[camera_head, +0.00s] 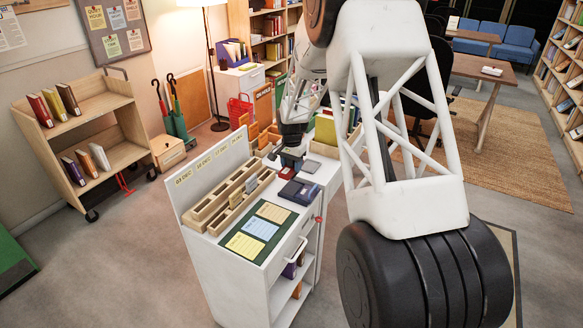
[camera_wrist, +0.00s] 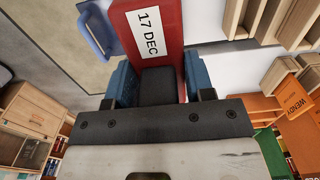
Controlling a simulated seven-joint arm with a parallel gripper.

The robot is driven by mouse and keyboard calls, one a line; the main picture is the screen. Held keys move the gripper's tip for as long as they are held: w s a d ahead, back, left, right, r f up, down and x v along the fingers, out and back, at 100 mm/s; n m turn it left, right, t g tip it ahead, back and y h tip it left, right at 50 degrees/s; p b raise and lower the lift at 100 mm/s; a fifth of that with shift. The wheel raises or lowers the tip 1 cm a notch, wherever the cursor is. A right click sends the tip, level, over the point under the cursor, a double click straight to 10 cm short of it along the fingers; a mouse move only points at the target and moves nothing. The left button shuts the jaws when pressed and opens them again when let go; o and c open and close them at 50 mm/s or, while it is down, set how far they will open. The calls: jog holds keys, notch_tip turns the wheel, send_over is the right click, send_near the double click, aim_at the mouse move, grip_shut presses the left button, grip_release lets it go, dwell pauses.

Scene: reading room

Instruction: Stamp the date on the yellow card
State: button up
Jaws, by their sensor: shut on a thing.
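My gripper (camera_head: 292,158) is over the far right part of the white cabinet top. In the wrist view my gripper (camera_wrist: 158,82) is shut, its blue pads on either side of the black handle of a date stamp (camera_wrist: 182,20). The stamp has a red body with a "17 DEC" label. Its red part (camera_head: 287,173) shows just below the gripper in the head view; I cannot tell whether it touches the top. The yellow card (camera_head: 244,245) lies flat on a green mat (camera_head: 228,237), at the near end of a row with a blue card (camera_head: 261,228) and a cream card (camera_head: 275,212).
A dark ink-pad-like box (camera_head: 299,192) lies between the gripper and the cards. A wooden divided tray (camera_head: 207,216) runs along the left side, under a back panel with date labels (camera_head: 183,177). A drawer handle (camera_head: 292,254) sticks out in front. Space above the cards is clear.

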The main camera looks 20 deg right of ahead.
dwell(0.3)
jog(key=s+a+f, duration=0.1)
jog(key=s+a, duration=2.1)
jog(key=shift+f, duration=0.15)
jog(key=shift+f, duration=2.85)
jog(key=shift+f, duration=0.65)
dwell(0.6)
jog(key=shift+r, duration=0.15)
notch_tip(320, 180, up, 7)
dwell(1.2)
